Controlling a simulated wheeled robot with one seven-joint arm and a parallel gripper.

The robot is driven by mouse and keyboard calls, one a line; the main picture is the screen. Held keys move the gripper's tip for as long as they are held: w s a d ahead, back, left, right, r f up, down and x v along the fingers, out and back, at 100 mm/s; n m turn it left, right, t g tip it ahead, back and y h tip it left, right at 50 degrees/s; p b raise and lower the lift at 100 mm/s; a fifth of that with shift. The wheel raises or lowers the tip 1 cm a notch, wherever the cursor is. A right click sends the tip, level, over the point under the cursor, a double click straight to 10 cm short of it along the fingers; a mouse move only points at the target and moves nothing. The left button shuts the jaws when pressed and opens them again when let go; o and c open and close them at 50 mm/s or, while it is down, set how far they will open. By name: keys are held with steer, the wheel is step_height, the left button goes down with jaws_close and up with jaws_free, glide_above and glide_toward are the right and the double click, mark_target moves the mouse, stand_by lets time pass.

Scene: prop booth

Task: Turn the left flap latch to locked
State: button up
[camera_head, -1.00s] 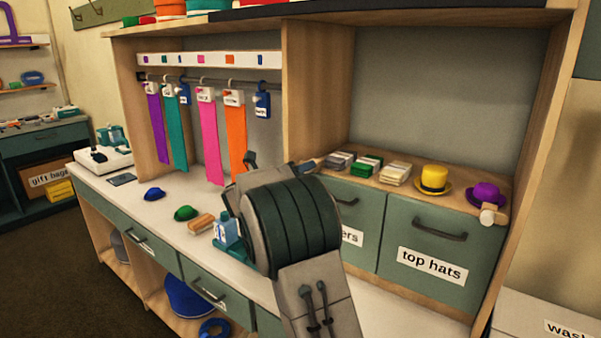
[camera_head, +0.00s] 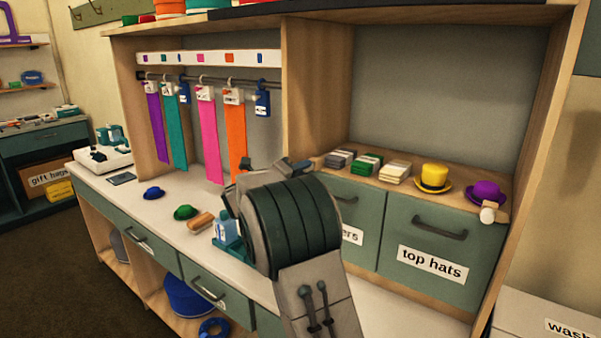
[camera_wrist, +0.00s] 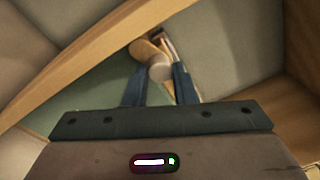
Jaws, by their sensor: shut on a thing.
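The left flap (camera_head: 352,213), green with a dark handle and a label ending in "ers", is shut under the shelf and partly hidden by my arm. Its latch (camera_wrist: 146,48) shows in the wrist view as a tan wooden piece with a pale round knob. My gripper (camera_wrist: 160,74) has its two blue-grey fingers on either side of the knob and is shut on it. In the head view my arm hides the fingers and this latch. I cannot tell the latch's exact turn angle.
The right flap (camera_head: 430,246), "top hats", is shut, with its own tan and white latch (camera_head: 491,213) at its upper right. A yellow hat (camera_head: 433,179), a purple hat (camera_head: 487,192) and card stacks (camera_head: 367,164) stand on the shelf above. Ribbons (camera_head: 208,140) hang at left.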

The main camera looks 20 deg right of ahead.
steer(key=shift+s+n+t+p, duration=0.2)
steer(key=shift+n+p, duration=0.45)
steer(key=shift+n, duration=1.85)
steer(key=shift+w+n+t+p, duration=0.15)
steer(key=shift+n+t+p, duration=0.4)
steer(key=shift+n, duration=1.95)
steer(key=shift+s+n+t+p, duration=0.1)
steer(key=shift+n+p, duration=0.7)
steer(key=shift+n, duration=1.7)
steer(key=shift+f, duration=0.1)
steer(key=o, duration=1)
steer(key=b+v, duration=0.2)
steer(key=v, duration=1.1)
steer(key=shift+s+a, duration=0.2)
steer(key=shift+a, duration=0.15)
